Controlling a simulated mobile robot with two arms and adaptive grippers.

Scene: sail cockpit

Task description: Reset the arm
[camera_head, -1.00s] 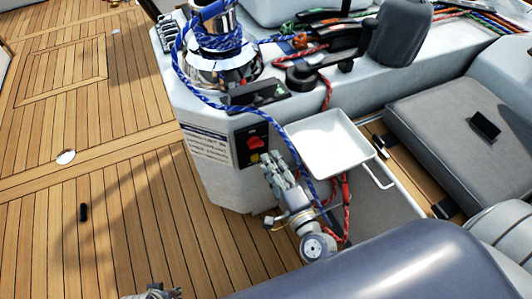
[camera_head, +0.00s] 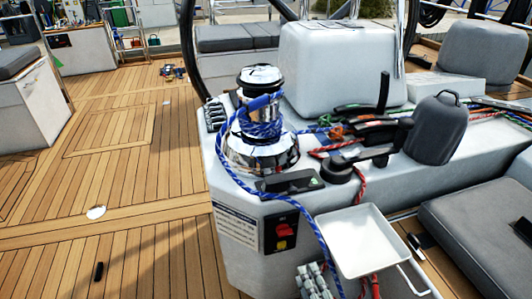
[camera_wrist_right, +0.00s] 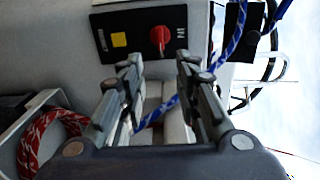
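My right gripper (camera_head: 315,278) shows at the bottom of the head view, in front of the white console (camera_head: 240,270) and below its switch panel. In the right wrist view the two fingers of this gripper (camera_wrist_right: 160,72) stand apart, with no object clamped between them. The panel's red switch (camera_wrist_right: 160,38) and yellow label (camera_wrist_right: 119,40) show beyond the fingertips. A blue rope (camera_wrist_right: 228,48) runs diagonally past the fingers; I cannot tell whether it touches them. My left gripper is out of view.
A white tray (camera_head: 345,260) sits right of the switch panel (camera_head: 281,232). A chrome winch (camera_head: 262,155) wrapped in blue rope stands on the console. A red rope (camera_wrist_right: 35,135) lies close to the right gripper. The wooden deck (camera_head: 150,180) at left is mostly clear.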

